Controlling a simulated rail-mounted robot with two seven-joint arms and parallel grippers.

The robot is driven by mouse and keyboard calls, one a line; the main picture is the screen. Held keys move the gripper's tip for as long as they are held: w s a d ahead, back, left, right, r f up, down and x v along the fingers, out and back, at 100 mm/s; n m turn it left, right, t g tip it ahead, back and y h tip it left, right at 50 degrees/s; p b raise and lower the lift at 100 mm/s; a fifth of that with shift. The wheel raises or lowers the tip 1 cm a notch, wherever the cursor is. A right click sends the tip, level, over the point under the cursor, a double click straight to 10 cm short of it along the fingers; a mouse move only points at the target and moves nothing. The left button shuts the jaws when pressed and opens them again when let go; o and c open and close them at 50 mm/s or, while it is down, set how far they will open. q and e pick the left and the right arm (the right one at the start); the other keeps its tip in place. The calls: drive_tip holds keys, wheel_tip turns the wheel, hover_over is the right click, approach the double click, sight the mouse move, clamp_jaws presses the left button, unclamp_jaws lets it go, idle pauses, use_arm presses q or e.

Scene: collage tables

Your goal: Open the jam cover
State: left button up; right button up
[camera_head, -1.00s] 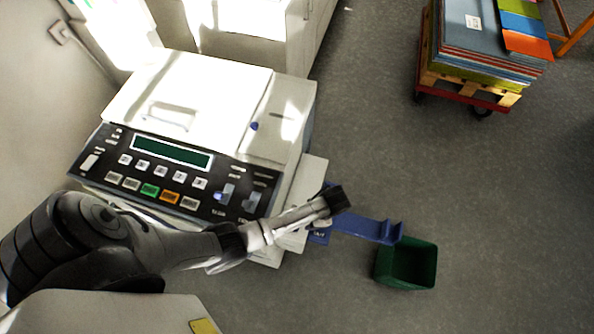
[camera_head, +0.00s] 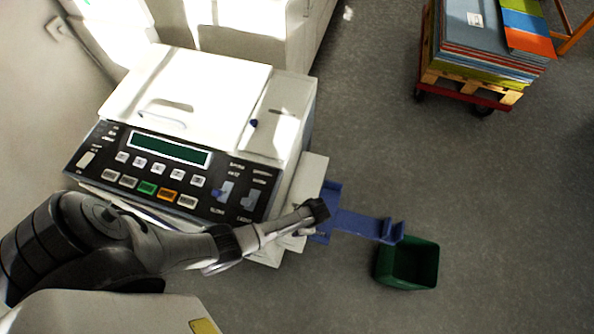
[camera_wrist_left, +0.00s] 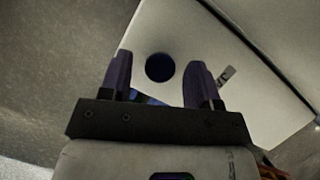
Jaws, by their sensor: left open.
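The white copier-like machine (camera_head: 190,85) stands at the left in the head view, with a dark control panel on its front. In the left wrist view a white panel (camera_wrist_left: 225,55), which looks like the jam cover, carries a round dark blue spot (camera_wrist_left: 160,67), perhaps a knob. My left gripper (camera_head: 316,211) is at the machine's lower right side in the head view. In the left wrist view my left gripper (camera_wrist_left: 160,62) is open, its fingers on either side of the blue spot as seen. I cannot tell whether they touch it. My right gripper is out of view.
A blue tray (camera_head: 358,223) juts out right of the machine, beside a green bin (camera_head: 407,265) on the floor. A pallet cart with stacked boards (camera_head: 485,50) stands at the upper right. The grey floor between is clear.

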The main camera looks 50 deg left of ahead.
use_arm(q)
clamp_jaws()
idle(0.5)
drive_tip(key=shift+r, duration=0.15)
